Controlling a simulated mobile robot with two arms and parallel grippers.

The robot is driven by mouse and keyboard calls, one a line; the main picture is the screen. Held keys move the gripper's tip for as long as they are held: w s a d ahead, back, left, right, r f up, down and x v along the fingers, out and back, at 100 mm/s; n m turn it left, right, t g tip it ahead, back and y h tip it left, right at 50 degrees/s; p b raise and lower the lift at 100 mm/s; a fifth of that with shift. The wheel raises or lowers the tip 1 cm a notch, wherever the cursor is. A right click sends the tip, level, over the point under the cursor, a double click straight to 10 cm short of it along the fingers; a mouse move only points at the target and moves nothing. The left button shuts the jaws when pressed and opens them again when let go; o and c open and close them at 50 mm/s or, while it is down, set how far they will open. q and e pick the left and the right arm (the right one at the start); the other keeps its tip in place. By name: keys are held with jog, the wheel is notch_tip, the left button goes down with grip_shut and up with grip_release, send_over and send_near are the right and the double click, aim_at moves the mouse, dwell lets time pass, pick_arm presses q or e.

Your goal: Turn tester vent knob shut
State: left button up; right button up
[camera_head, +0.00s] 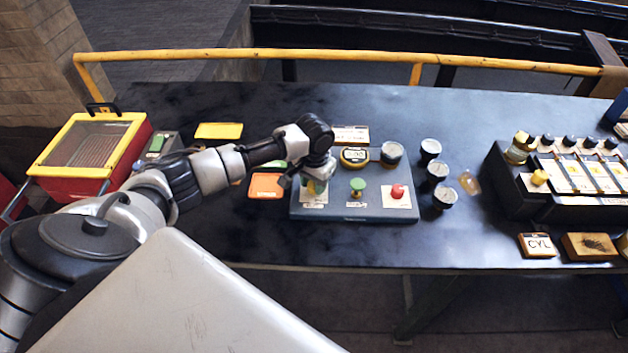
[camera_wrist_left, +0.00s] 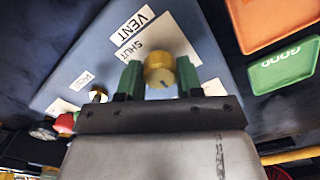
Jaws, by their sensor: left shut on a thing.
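The tester (camera_head: 340,213) is a flat blue-grey panel on the dark bench, with a small round display (camera_head: 355,155). My left gripper (camera_head: 314,182) is over the panel's left part. In the left wrist view the vent knob (camera_wrist_left: 159,70) is a round brass-yellow knob with a dark mark on its face. The green fingertips of my left gripper (camera_wrist_left: 157,78) are on either side of it, shut on it. Labels reading VENT and SHUT lie beside the knob. In the head view the gripper largely hides the knob. My right gripper is not in view.
A green knob (camera_head: 358,185) and a red knob (camera_head: 397,191) sit right of the gripper on the panel. Orange (camera_head: 266,186) and yellow (camera_head: 218,131) trays lie left. Several black-sided cylinders stand right. A red-yellow box (camera_head: 90,145) is far left.

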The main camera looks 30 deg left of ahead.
pick_arm(q)
jog(key=m+p, duration=0.2)
jog(key=m, duration=0.1)
jog(key=shift+r, duration=0.15)
jog(key=m+p, duration=0.1)
jog(key=m, duration=0.3)
jog(key=shift+m, duration=0.4)
jog(key=m+p, duration=0.1)
jog(key=m, duration=0.3)
jog(key=shift+m, duration=0.3)
jog(key=m, duration=0.4)
jog(key=shift+m, duration=0.3)
jog(key=o, duration=0.9)
